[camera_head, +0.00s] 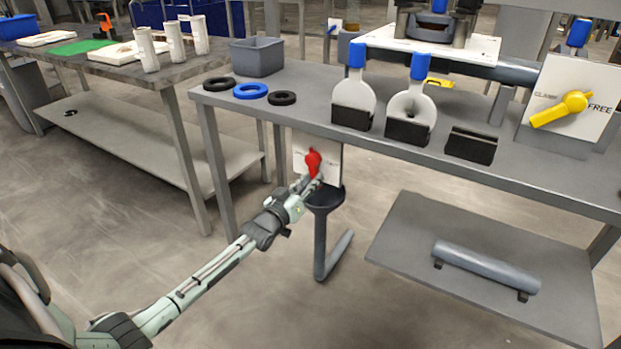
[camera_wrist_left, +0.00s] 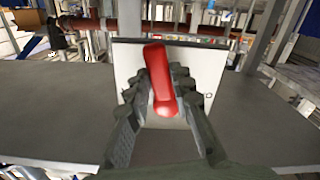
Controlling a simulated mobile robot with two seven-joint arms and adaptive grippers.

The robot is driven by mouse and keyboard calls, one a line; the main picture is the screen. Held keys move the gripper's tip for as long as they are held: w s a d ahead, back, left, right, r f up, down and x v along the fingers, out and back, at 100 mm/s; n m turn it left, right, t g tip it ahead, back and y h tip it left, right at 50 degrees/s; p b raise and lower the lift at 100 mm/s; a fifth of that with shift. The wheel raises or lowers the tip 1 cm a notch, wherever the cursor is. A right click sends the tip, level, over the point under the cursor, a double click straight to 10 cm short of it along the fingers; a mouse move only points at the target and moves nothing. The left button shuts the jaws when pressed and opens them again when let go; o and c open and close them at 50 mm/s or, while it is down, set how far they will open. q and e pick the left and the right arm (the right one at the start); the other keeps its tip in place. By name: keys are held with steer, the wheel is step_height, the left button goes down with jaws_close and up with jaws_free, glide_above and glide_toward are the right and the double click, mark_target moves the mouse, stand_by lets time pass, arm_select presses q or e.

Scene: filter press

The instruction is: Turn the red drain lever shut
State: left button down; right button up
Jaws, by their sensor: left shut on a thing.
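The red drain lever (camera_head: 313,162) is mounted on a white plate (camera_head: 332,162) below the front edge of the grey bench. My left gripper (camera_head: 311,184) is at the lever, reaching up from the lower left. In the left wrist view the lever (camera_wrist_left: 158,75) stands nearly upright, tilted slightly, between the two dark fingers of my left gripper (camera_wrist_left: 164,88). The fingers are shut on it. Lettering on the plate is too small to read. My right gripper is not in view.
A dark funnel (camera_head: 324,198) with a bent pipe hangs just below the plate. The grey bench (camera_head: 300,88) above carries rings, blue-handled plates and a yellow lever (camera_head: 562,108). A lower shelf (camera_head: 420,225) holds a grey cylinder (camera_head: 485,266). Floor in front is clear.

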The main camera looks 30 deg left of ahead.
arm_select(q)
steer(key=shift+d+r+n+p, duration=0.2)
steer(key=shift+d+n, duration=0.15)
steer(key=shift+n, duration=0.6)
steer(key=shift+d+r+n+p, duration=0.2)
steer(key=shift+d+n, duration=0.1)
steer(key=shift+n, duration=0.6)
steer(key=shift+d+r+n+p, duration=0.2)
steer(key=shift+d+n, duration=0.15)
steer(key=shift+n, duration=0.6)
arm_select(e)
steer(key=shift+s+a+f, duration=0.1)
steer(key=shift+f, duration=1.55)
arm_select(q)
steer(key=c, duration=1.3)
jaws_free()
steer(key=shift+s, duration=0.2)
steer(key=s, duration=1.1)
steer(key=shift+s, duration=0.35)
